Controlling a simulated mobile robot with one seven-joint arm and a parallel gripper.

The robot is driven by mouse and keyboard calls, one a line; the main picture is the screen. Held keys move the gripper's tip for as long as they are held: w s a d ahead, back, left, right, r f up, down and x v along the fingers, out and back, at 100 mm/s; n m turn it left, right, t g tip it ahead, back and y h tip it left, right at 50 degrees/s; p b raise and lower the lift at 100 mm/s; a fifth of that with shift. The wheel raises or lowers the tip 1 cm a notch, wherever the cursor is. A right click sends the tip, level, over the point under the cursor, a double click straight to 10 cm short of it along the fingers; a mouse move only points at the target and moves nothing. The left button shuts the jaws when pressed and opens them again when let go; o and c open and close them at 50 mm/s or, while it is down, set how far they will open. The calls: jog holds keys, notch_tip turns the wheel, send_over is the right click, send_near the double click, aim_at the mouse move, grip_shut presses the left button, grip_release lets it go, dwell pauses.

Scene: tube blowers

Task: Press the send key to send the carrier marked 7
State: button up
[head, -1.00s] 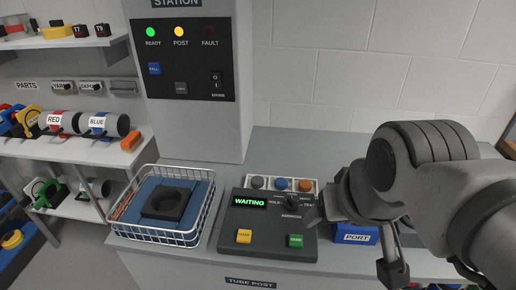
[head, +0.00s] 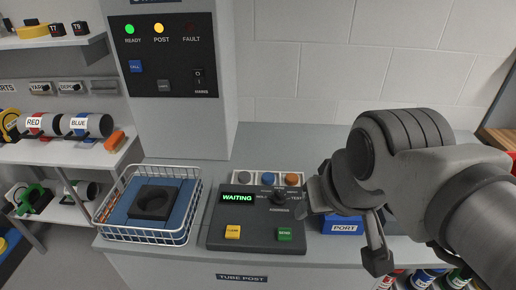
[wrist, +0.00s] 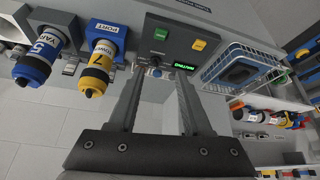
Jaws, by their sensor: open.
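The dark control console (head: 213,229) stands on the grey counter. Its green send key (head: 284,234) is at the front right, beside the yellow key (head: 233,231). The display (head: 237,198) reads WAITING, and a black dial (head: 279,197) is behind the keys. The wrist view also shows the send key (wrist: 161,34). My gripper (wrist: 158,80) is open and empty, its fingers reaching toward the console. In the head view my gripper (head: 318,198) is just right of the console, apart from the send key. In the wrist view a yellow carrier (wrist: 98,65) is marked 7.
A blue carrier (wrist: 38,55) marked 5 is beside the yellow one. A wire basket (head: 185,218) with a black ring holder is left of the console. A blue PORT block (head: 343,225) is to the right. The station panel (head: 166,58) shows green and yellow lights lit; FAULT is dark.

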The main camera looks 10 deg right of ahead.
grip_shut()
dwell(1.4)
